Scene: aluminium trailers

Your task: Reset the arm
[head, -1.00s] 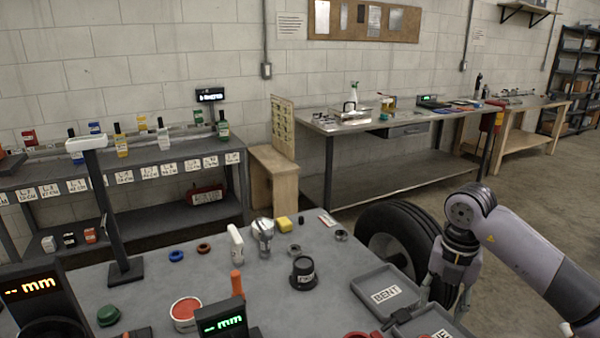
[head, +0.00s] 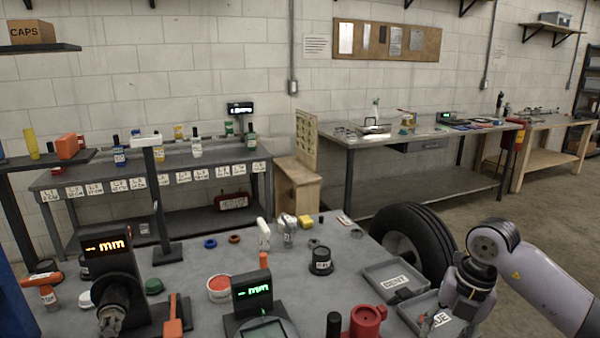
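My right arm comes in from the right edge, bent at a grey and lilac elbow. Its gripper (head: 447,318) hangs down over the right front of the grey table, above the grey label tray (head: 418,300). Its fingers look apart, with nothing seen between them. The lower finger parts are small against the tray, and I cannot tell whether they touch it. My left arm and gripper are not in view.
The grey worktable (head: 200,266) holds a BENT tray (head: 374,271), a black cup (head: 320,262), a red fixture (head: 368,322), and two mm readouts (head: 252,291). A tyre (head: 440,232) stands behind the trays. Clear floor lies at right.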

